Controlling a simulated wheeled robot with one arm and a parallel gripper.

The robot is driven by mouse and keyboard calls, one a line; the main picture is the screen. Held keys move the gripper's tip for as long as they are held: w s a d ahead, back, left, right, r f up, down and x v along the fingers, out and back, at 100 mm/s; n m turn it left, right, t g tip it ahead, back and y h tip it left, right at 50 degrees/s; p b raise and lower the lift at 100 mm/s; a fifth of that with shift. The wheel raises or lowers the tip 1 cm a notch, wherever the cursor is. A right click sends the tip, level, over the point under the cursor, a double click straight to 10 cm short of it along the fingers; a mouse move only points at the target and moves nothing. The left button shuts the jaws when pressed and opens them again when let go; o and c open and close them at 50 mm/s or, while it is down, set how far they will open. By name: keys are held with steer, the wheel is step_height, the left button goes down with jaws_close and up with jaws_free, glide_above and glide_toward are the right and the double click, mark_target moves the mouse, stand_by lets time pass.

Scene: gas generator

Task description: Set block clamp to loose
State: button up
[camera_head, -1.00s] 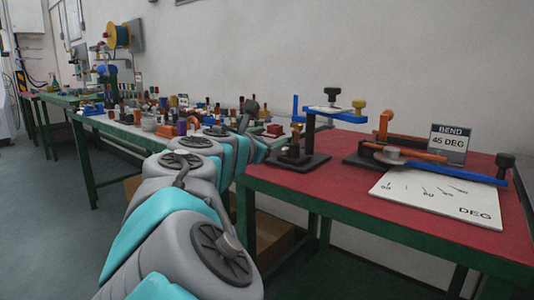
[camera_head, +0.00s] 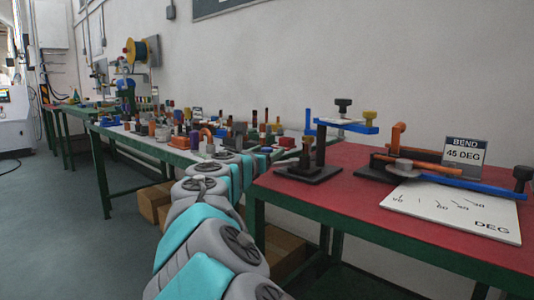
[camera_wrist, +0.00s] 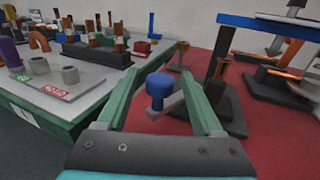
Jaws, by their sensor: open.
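In the wrist view, a blue round knob (camera_wrist: 159,86) on a short stem shows between the fingers of my gripper (camera_wrist: 164,68), with a grey lever arm (camera_wrist: 167,106) beside it. The fingers are open; I cannot tell whether they touch the knob. The knob and lever show against the red tabletop (camera_wrist: 205,66), near its green left edge. No label shows that this is the block clamp. In the head view my arm reaches toward the left end of the red table (camera_head: 400,219); my gripper cannot be made out clearly there.
The bending fixture has a sign (camera_head: 464,152) reading 45 DEG. A crowded bench (camera_head: 179,160) is to the left.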

jaws_close()
stand_by(0.6)
stand_by(0.8)
